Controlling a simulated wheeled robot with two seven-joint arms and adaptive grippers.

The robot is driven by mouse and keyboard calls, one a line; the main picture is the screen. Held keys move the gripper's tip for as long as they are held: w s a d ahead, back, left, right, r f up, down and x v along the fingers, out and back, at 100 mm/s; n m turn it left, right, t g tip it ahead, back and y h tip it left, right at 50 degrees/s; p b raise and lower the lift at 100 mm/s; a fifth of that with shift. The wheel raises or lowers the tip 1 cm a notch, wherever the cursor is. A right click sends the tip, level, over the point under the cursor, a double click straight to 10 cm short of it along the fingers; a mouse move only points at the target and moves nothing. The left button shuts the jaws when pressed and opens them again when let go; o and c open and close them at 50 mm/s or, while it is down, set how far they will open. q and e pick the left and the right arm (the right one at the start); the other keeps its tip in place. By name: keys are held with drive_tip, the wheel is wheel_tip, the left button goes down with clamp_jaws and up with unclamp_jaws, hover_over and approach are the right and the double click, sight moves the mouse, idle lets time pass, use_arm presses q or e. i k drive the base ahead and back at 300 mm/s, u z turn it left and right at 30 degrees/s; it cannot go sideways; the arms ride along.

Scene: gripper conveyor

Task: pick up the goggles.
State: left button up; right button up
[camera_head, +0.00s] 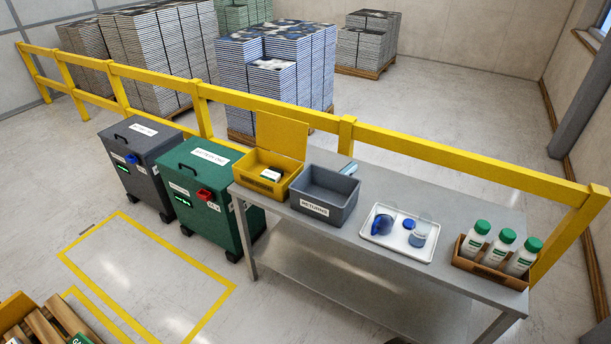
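A white tray (376,242) lies on the grey metal table (350,225), right of its middle. At the left of the tray is a dark blue rounded item (382,224), which looks like the goggles, though it is small and its details are hard to make out. Beside it in the tray are a small round blue item (408,224) and a clear, bluish container-like item (420,234). Neither of my grippers shows in the head view.
A grey bin labelled RETURNS (331,205) and an open yellow box (252,182) stand left of the tray. A brown crate (480,269) with green-capped bottles (473,240) stands right. A yellow rail (390,143) runs behind. Green (205,175) and dark grey (143,155) cabinets stand left.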

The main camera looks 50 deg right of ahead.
sight(351, 167)
drive_tip(key=i, duration=0.9)
drive_tip(key=z, duration=0.7)
drive_tip(key=i, duration=1.25)
drive_tip(key=z, duration=1.65)
drive_tip(key=i, duration=0.7)
drive_tip(key=z, duration=0.65)
